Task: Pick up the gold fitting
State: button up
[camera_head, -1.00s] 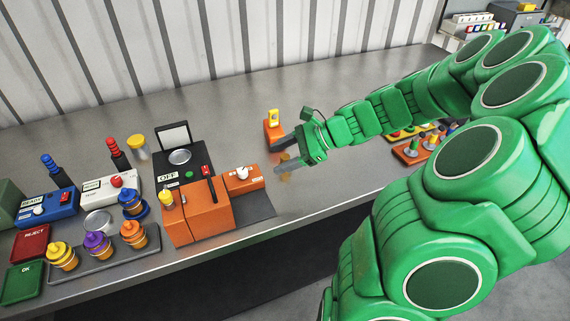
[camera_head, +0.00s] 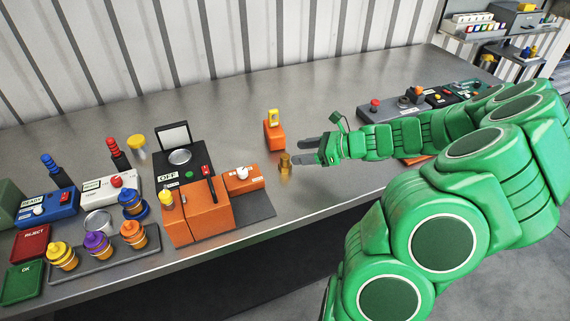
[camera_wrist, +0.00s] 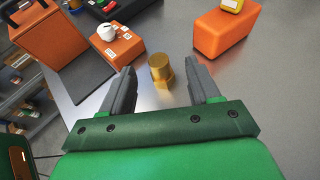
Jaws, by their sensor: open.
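The gold fitting (camera_head: 285,163) stands upright on the grey metal bench, to the right of the orange machine with the white knob. My gripper (camera_head: 302,152) is open beside it, its fingers pointing left in the head view. In the wrist view the fitting (camera_wrist: 161,69) shows ahead, between the lines of the two grey fingers of my gripper (camera_wrist: 165,85). The fitting looks close to the fingertips. I cannot tell how far it sits between them, and nothing is held.
An orange block with a yellow top (camera_head: 274,130) stands behind the fitting. The orange machine (camera_head: 197,215) and its dark mat (camera_head: 257,207) lie to the left. Bare bench (camera_head: 325,190) lies in front and to the right.

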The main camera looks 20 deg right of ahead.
aim_at(287, 156)
jog(key=shift+f+x, duration=0.2)
jog(key=shift+x, duration=1)
jog(key=shift+f+x, duration=0.15)
jog(key=shift+x, duration=1.05)
jog(key=shift+s, duration=0.2)
grip_shut()
